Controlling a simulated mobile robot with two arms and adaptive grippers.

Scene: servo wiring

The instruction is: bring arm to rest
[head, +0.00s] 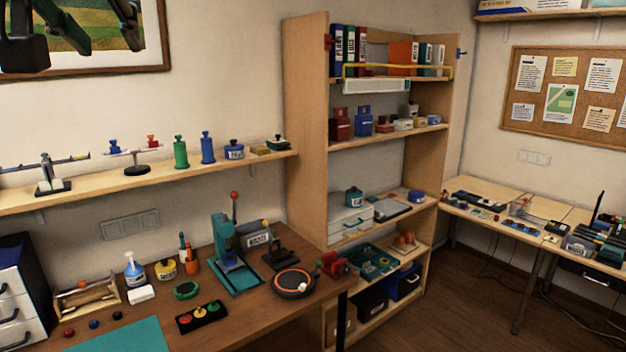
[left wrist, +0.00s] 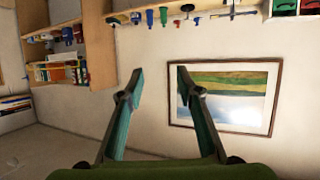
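My left gripper (head: 100,32) shows dark at the top left corner of the head view, in front of the framed picture (head: 95,42) on the wall. Part of it is cut off by the frame's edge. The scene looks upside down there, with the framed picture (left wrist: 225,97) to the right of the fingers. My right gripper is in neither view.
A wall shelf (head: 150,183) with bottles and a small scale is below the gripper. Under it is a workbench (head: 250,325) with a teal press (head: 232,255) and small parts. A tall shelf unit (head: 307,130) stands in the middle. Open air surrounds the gripper.

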